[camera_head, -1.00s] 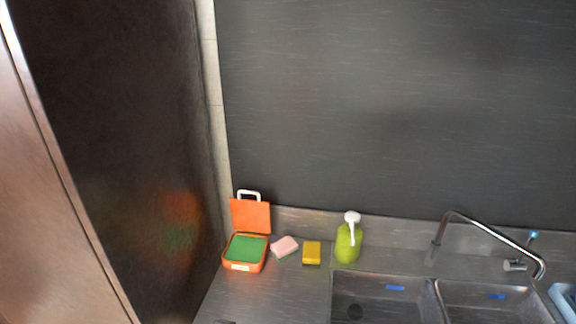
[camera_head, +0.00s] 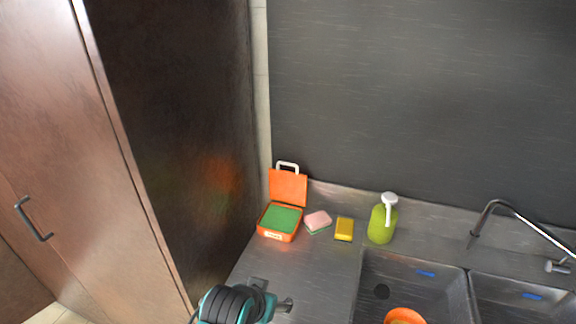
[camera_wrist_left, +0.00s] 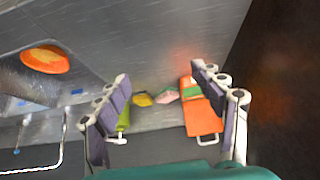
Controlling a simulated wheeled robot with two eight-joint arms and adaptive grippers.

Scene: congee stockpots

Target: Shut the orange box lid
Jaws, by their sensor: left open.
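The orange box (camera_head: 278,236) stands on the counter near the wall and the tall cabinet. Its orange lid (camera_head: 288,187) is open and upright at the back, with a white handle (camera_head: 288,165) on top. A green layer (camera_head: 281,218) fills the inside. My left gripper (camera_head: 284,304) is at the bottom of the head view, in front of and apart from the box. In the left wrist view its fingers (camera_wrist_left: 168,107) are spread wide and empty. There the box lid (camera_wrist_left: 202,117) shows upside down beside one finger. My right gripper is not in view.
A pink sponge (camera_head: 318,221), a yellow sponge (camera_head: 344,229) and a green soap bottle (camera_head: 382,222) stand right of the box. A sink (camera_head: 372,263) with a faucet (camera_head: 507,204) and an orange round thing (camera_head: 404,316) is further right. A dark cabinet side (camera_head: 190,140) bounds the left. The counter before the box is clear.

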